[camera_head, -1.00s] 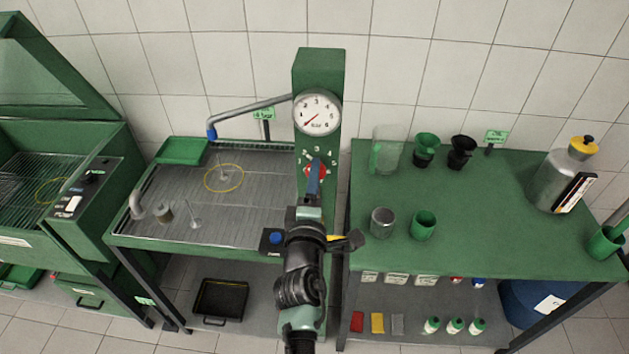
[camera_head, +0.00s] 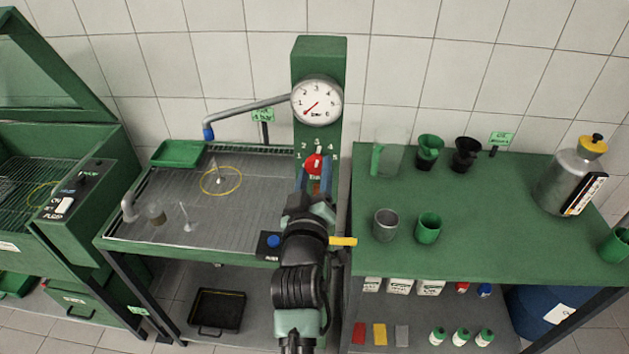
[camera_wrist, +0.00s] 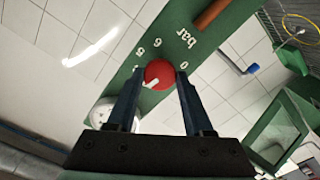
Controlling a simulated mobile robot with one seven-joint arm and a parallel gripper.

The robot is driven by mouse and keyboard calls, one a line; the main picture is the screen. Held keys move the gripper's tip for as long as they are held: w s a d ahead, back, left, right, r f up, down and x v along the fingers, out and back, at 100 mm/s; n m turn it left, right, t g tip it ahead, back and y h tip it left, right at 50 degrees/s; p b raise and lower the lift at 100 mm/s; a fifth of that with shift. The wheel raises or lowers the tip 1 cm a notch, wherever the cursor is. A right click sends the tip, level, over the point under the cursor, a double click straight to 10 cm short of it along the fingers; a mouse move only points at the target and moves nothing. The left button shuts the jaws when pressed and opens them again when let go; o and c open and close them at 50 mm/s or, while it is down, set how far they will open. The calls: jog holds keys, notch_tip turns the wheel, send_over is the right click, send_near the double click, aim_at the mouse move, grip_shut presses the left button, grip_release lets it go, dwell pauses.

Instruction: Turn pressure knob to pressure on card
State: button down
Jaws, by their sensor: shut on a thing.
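The red pressure knob (camera_head: 314,163) sits on the front of the green column (camera_head: 320,62), inside a ring of printed numbers. My gripper (camera_head: 314,169) is shut on the knob, one finger on each side. In the wrist view the fingers also flank the red knob (camera_wrist: 159,74), which shows a white pointer mark; part of the number ring there is hidden. The round pressure gauge (camera_head: 317,102) above has its red needle pointing to the lower left, near the low end.
A blue button box (camera_head: 273,243) is left of my wrist. The grey drain tray (camera_head: 235,220) lies left, with a bent pipe (camera_head: 250,108) above it. A green bench (camera_head: 480,225) with cups and a bottle stands right.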

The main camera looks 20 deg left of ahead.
jog(key=m+b, duration=0.2)
jog(key=m, duration=0.1)
jog(key=shift+f+m, duration=0.15)
jog(key=shift+m, duration=0.15)
jog(key=shift+m+b, duration=0.95)
jog(key=shift+m, duration=0.55)
jog(key=shift+c, duration=1.5)
grip_release()
jog(key=b+v, duration=0.3)
jog(key=v, duration=1)
jog(key=shift+r, duration=0.2)
